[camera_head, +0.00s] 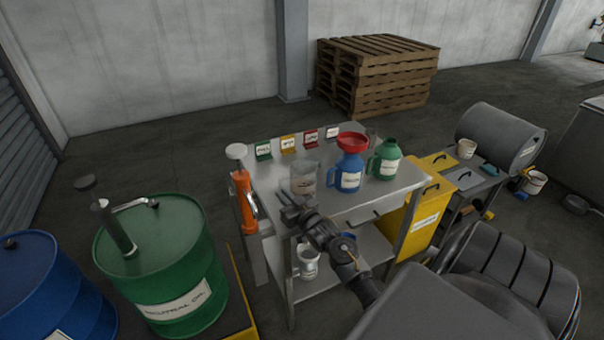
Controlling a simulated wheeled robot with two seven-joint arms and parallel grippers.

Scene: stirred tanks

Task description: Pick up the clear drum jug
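The clear drum jug (304,175) is a see-through, greyish vessel with a label, standing upright near the front left of the metal table (345,206). My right gripper (287,198) is at the jug's front left, low and close beside it. It overlaps the jug's lower edge in the picture, and I cannot tell whether it touches. The fingers are small and dark here, so their opening is unclear. My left gripper is not in view.
A blue jug (348,178) with a red funnel (353,142) and a green jug (385,160) stand right of the clear jug. An orange hand pump (242,195) is at the table's left edge. A green drum (165,265) stands farther left.

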